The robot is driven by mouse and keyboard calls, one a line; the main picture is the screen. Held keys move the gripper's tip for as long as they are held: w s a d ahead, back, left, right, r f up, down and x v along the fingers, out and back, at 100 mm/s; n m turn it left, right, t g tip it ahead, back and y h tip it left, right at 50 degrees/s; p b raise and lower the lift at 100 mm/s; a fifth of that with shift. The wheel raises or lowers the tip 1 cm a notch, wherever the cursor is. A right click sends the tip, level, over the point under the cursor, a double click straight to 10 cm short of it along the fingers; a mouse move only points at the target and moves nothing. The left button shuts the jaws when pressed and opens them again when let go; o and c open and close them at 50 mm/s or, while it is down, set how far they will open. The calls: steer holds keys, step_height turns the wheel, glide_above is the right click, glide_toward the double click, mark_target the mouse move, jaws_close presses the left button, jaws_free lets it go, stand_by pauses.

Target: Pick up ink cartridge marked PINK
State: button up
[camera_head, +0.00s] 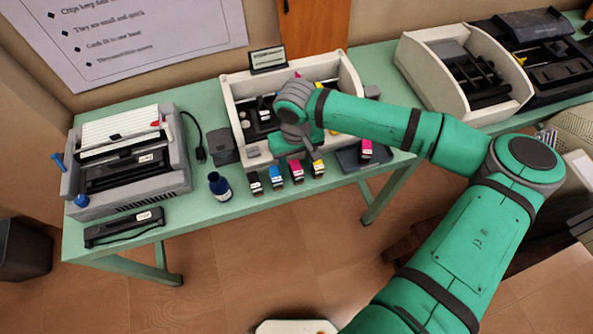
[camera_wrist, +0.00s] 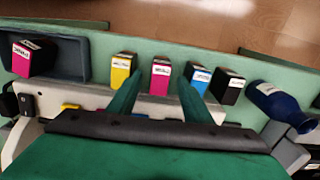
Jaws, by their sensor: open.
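A magenta cartridge with a white label (camera_wrist: 160,74) stands in a row on the green table, between a yellow cartridge (camera_wrist: 122,70) and a cyan one (camera_wrist: 197,78); it also shows in the head view (camera_head: 296,173). A second magenta cartridge (camera_wrist: 29,60) sits on a dark tray, also seen in the head view (camera_head: 366,150). The label lettering is too small to read surely. My gripper (camera_wrist: 157,98) is open and empty, its fingers to either side of the row's magenta cartridge in the wrist view. I cannot tell the remaining distance.
A black cartridge (camera_wrist: 229,86) ends the row, with a blue bottle (camera_head: 220,186) beside it. Behind the row stands an open white printer (camera_head: 238,101). The dark tray (camera_head: 348,160) lies right of the row. A grey printer (camera_head: 175,160) stands at the left.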

steer(key=shift+f, duration=1.15)
steer(key=c, duration=1.1)
steer(key=shift+c, duration=0.2)
steer(key=shift+r, duration=0.15)
